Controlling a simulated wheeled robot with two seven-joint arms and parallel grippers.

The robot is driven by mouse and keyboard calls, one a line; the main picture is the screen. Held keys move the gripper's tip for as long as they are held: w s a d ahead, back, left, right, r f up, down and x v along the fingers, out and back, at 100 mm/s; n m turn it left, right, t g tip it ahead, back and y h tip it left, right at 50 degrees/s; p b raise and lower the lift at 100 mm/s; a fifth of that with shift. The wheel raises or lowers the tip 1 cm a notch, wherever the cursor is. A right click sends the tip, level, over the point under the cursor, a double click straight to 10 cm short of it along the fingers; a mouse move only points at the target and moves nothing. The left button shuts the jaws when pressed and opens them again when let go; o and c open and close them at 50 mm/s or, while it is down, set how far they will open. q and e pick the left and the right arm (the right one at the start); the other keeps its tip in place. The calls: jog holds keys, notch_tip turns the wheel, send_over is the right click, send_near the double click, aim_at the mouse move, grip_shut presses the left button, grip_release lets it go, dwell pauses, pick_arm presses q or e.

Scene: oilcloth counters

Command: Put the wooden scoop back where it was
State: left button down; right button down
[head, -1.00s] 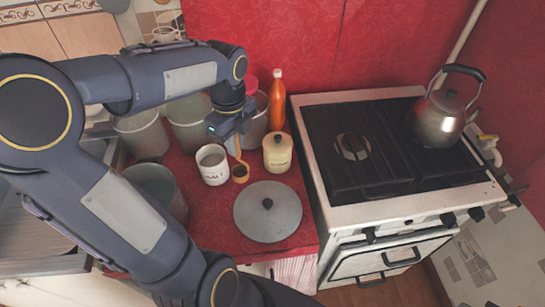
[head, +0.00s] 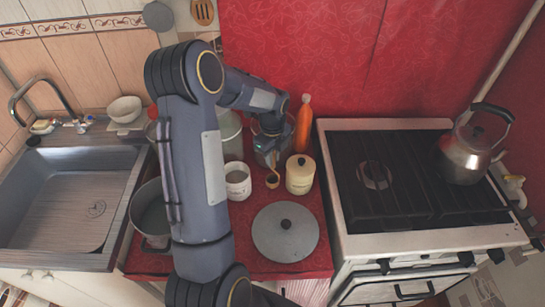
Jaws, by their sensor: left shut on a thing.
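The wooden scoop (head: 272,182) has its small round bowl low over the red counter (head: 200,262), between the white mug and the cream lidded canister. I cannot tell if the bowl touches the counter. My left gripper (head: 271,158) points down and is shut on the scoop's upright handle. The arm and gripper hide the top of the handle. The white mug (head: 238,185) stands just left of the scoop. The cream canister (head: 300,178) stands just right of it. My right gripper is not in view.
A grey round lid (head: 285,236) lies in front. The stove (head: 345,210) with a kettle (head: 468,155) is at right. The sink (head: 75,205) is at left.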

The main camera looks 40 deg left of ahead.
pick_arm(q)
jog(key=shift+f, duration=0.5)
jog(key=shift+f, duration=0.2)
jog(key=c, duration=1.3)
grip_release()
jog(key=shift+c, duration=0.2)
jog(key=shift+r, duration=0.1)
